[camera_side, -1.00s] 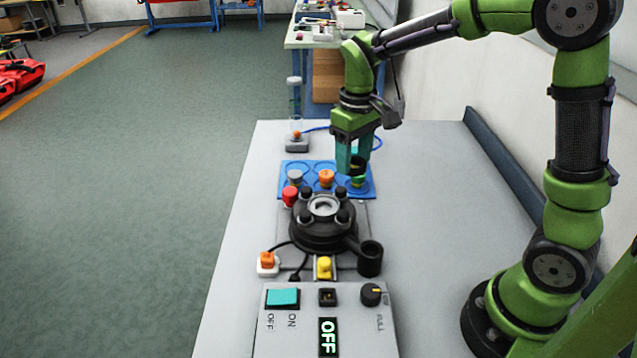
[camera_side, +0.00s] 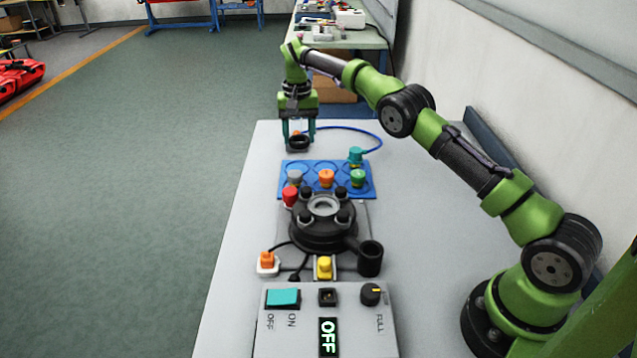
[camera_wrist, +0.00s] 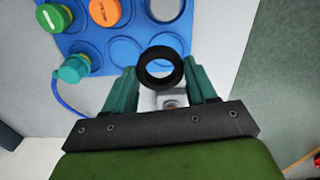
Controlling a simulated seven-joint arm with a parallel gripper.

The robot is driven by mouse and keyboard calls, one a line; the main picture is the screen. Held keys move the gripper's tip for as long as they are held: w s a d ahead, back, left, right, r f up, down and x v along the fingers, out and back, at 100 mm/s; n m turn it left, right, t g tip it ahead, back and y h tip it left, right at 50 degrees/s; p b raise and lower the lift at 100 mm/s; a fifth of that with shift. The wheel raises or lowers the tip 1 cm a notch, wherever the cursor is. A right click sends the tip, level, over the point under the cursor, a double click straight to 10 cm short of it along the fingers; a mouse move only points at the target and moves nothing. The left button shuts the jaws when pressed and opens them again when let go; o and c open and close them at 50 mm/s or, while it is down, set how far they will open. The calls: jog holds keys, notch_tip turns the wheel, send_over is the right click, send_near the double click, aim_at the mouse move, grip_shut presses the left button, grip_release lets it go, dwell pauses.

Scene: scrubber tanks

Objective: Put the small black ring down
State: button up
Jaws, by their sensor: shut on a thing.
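The small black ring (camera_side: 299,147) is between the two teal fingers of my gripper (camera_side: 298,139), at the far left end of the table. In the wrist view the ring (camera_wrist: 179,74) sits at the fingertips, with its hole open and a pale surface showing through it. My gripper is shut on it. A small grey block with a round part (camera_wrist: 171,100) shows just behind the ring in the wrist view. In the side view the gripper and ring mostly hide this block and its clear tube. I cannot tell the ring's height above it.
A blue tray (camera_side: 284,191) with round recesses holds grey, orange and green caps (camera_side: 358,177). A teal plug (camera_side: 356,154) with a blue hose stands at its far right. The black round fixture (camera_side: 323,235) and control box (camera_side: 272,345) are nearer.

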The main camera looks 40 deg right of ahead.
jog(key=shift+w+a+r, duration=0.2)
jog(key=shift+a+r, duration=0.05)
jog(key=shift+r, duration=0.25)
jog(key=shift+r, duration=0.1)
jog(key=shift+s+a+r+m, duration=0.15)
jog(key=shift+a+r+m, duration=0.25)
jog(key=shift+a+r, duration=0.1)
jog(key=shift+d, duration=0.15)
notch_tip(320, 180, down, 10)
jog(key=shift+r, duration=0.1)
dwell(0.4)
